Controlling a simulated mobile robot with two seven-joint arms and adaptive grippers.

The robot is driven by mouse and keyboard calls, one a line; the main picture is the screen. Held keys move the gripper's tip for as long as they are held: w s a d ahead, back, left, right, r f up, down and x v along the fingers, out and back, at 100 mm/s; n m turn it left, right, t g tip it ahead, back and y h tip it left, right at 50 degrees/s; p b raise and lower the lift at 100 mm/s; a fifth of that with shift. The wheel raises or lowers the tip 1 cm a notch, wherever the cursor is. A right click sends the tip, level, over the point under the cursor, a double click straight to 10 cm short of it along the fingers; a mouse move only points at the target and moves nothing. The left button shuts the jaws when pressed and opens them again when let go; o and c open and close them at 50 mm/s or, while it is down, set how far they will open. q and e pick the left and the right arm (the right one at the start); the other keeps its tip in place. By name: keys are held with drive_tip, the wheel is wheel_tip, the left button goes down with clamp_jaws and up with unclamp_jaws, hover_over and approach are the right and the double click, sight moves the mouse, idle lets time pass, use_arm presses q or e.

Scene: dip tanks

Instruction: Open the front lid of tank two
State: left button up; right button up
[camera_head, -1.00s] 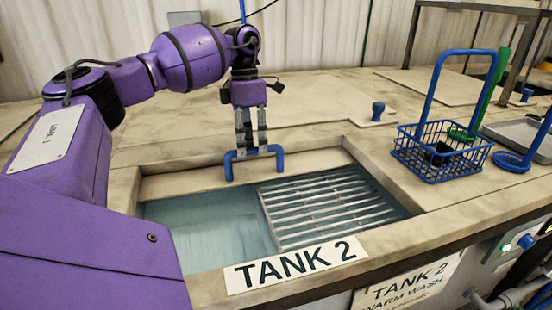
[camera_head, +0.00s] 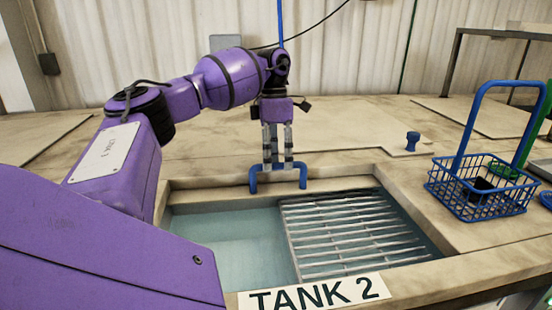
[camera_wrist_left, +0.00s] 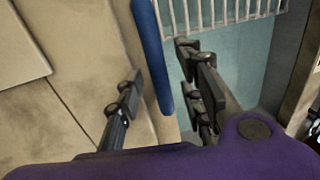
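Tank two stands open at the front, showing pale blue water (camera_head: 235,262) and a slatted metal rack (camera_head: 350,232). Its name sign (camera_head: 318,294) is on the front rim. A blue bar handle (camera_head: 278,170) stands at the back edge of the opening, on the lid's edge (camera_head: 215,197). My left gripper (camera_head: 278,165) points down at the middle of this handle. In the left wrist view the handle (camera_wrist_left: 152,55) passes between the two fingers (camera_wrist_left: 160,95), with gaps visible beside it, so the gripper looks open around it. My right gripper is not in view.
A blue wire basket (camera_head: 480,195) with a dark item inside stands right of the tank. A lid panel with a blue knob (camera_head: 412,141) lies behind the opening. A metal frame table (camera_head: 490,35) is at the back right.

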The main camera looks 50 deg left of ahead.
use_arm(q)
wheel_tip(320, 180, up, 12)
drive_tip(key=w+a, duration=0.1)
drive_tip(key=a, duration=0.1)
drive_tip(key=shift+f, duration=0.15)
idle(0.5)
drive_tip(key=shift+f, duration=0.1)
idle(0.7)
